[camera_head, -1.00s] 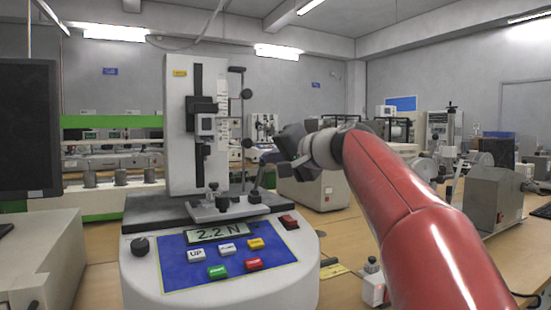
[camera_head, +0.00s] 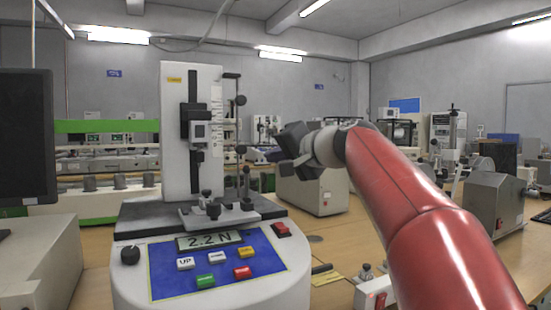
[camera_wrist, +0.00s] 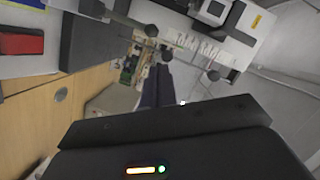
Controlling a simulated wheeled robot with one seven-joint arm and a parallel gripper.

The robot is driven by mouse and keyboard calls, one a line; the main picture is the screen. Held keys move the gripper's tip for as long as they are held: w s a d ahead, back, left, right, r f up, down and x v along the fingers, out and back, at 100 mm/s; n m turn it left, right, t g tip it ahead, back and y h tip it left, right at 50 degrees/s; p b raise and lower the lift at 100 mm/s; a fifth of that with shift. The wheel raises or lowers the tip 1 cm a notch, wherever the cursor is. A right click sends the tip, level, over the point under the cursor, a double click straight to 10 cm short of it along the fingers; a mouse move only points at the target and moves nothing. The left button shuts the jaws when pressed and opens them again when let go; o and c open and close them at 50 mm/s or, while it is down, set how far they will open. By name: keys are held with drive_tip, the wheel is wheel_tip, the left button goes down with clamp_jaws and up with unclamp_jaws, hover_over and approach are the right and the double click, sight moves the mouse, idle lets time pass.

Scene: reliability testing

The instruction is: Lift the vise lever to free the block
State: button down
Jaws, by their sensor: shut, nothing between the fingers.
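The small grey vise (camera_head: 222,216) sits on the dark plate of the white force tester. Its lever (camera_head: 246,186) stands nearly upright at the vise's right side. I cannot make out a separate block in the vise. My gripper (camera_head: 278,153) is up and to the right of the lever, apart from it, with its fingers pointing left toward the tester. In the wrist view my shut, empty fingers (camera_wrist: 157,88) show below dark ball knobs (camera_wrist: 158,43); which knob is the lever's is unclear.
The tester column (camera_head: 191,130) rises behind the vise. A button panel with a 2.2 N display (camera_head: 210,240) is in front. A monitor (camera_head: 26,137) stands at left and a grey machine (camera_head: 494,203) at right. The wooden bench between tester and machine is partly clear.

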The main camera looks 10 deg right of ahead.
drive_tip(key=b+v, duration=0.2)
drive_tip(key=v, duration=0.8)
drive_tip(key=shift+r, duration=0.25)
drive_tip(key=shift+s+d, duration=0.2)
